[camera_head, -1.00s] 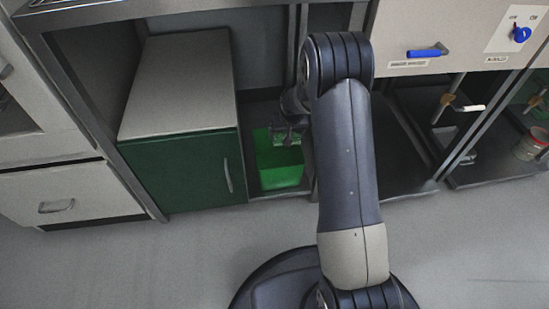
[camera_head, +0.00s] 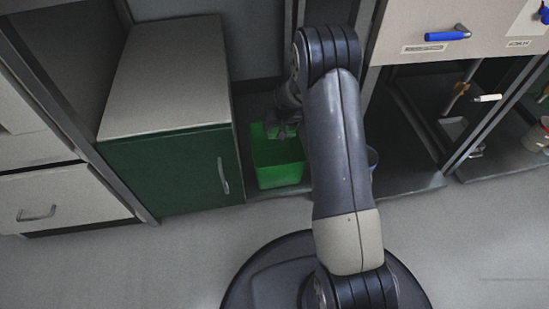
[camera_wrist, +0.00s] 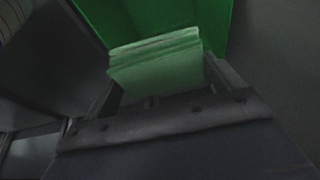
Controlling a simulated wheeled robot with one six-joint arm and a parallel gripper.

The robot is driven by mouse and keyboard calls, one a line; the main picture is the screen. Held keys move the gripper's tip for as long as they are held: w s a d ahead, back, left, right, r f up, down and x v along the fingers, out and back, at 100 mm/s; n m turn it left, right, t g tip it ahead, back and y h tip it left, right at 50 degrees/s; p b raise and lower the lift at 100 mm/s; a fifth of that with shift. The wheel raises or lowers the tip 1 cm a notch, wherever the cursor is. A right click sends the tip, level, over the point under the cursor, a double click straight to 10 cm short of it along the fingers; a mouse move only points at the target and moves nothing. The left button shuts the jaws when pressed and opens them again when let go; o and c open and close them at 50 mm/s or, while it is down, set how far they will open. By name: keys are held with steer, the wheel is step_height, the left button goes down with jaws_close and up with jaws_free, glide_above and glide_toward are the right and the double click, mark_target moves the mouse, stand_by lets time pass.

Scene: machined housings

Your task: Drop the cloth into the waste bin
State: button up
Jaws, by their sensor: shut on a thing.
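The waste bin (camera_head: 277,177) is a bright green open box under the bench, right of a dark green cabinet. My gripper (camera_head: 284,130) is over the bin's opening in the head view, partly hidden by my arm. In the wrist view my gripper (camera_wrist: 158,85) is shut on the cloth (camera_wrist: 155,62), a pale folded pad with layered edges. The bin's green walls (camera_wrist: 215,22) show behind the cloth in that view. The cloth's height above the rim is hard to tell.
The dark green cabinet (camera_head: 175,175) with a grey top stands close left of the bin. A drawer front with a blue handle (camera_head: 447,35) is at upper right. The floor (camera_head: 480,245) in front is clear.

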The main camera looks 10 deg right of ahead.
steer(key=shift+f, duration=0.4)
steer(key=o, duration=0.8)
steer(key=p+v, duration=0.4)
steer(key=v, duration=0.7)
steer(key=shift+p, duration=0.35)
steer(key=shift+f, duration=0.1)
steer(key=b+x, duration=0.5)
steer(key=x, duration=0.6)
steer(key=shift+s, duration=0.1)
step_height(320, 180, up, 6)
steer(key=p, duration=0.4)
